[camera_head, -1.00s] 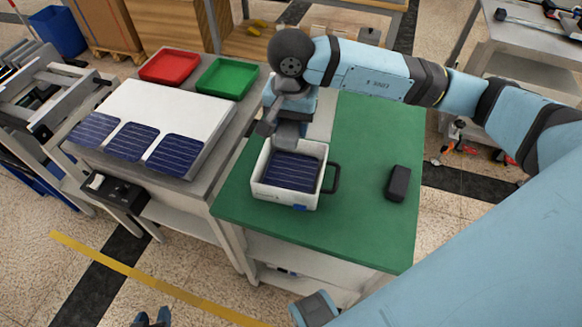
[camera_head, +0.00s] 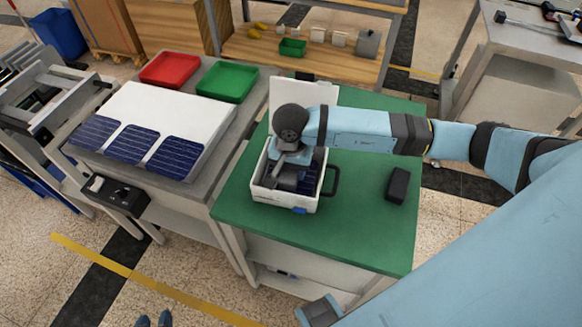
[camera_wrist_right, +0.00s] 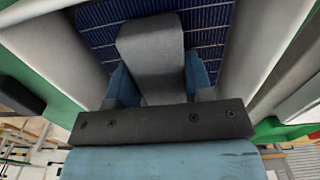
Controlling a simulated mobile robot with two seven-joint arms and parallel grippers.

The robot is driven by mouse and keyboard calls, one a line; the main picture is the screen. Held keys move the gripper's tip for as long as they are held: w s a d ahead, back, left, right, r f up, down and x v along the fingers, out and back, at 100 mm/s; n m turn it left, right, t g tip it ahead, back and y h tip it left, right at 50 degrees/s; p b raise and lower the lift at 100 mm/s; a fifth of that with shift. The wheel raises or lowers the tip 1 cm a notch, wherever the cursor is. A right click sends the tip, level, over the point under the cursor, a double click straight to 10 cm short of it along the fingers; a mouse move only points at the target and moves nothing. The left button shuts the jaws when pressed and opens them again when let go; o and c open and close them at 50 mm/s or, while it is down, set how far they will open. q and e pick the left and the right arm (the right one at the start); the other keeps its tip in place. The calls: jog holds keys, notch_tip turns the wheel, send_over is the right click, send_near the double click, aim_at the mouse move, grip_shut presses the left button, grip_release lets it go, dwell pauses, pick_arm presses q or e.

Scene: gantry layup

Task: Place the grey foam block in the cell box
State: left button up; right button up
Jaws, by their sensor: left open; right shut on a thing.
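The white cell box (camera_head: 284,204) stands open on the green table top, with a black handle on its right side. Dark blue solar cells lie inside it and show in the right wrist view (camera_wrist_right: 205,30). My right gripper (camera_head: 284,180) reaches down into the box from above. In the right wrist view, its blue fingers (camera_wrist_right: 158,82) are shut on the grey foam block (camera_wrist_right: 150,45), which is over the cells between the box walls. I cannot tell whether the block touches the cells. My left gripper (camera_head: 154,320) is open and empty at the bottom edge, only its tips showing.
A dark block (camera_head: 397,185) lies on the green table (camera_head: 350,225), right of the box. Left, a bench holds a white panel (camera_head: 150,115) with solar cells, a red tray (camera_head: 169,68) and a green tray (camera_head: 228,81). The table's front right is clear.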

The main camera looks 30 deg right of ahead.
jog(key=shift+f+b, duration=0.2)
jog(key=shift+b, duration=0.1)
jog(key=o, duration=0.9)
jog(key=shift+r, duration=0.1)
jog(key=shift+r+p, duration=0.35)
jog(key=shift+p, duration=0.1)
notch_tip(320, 180, up, 12)
jog(key=shift+f+b, duration=0.2)
jog(key=shift+b, duration=0.2)
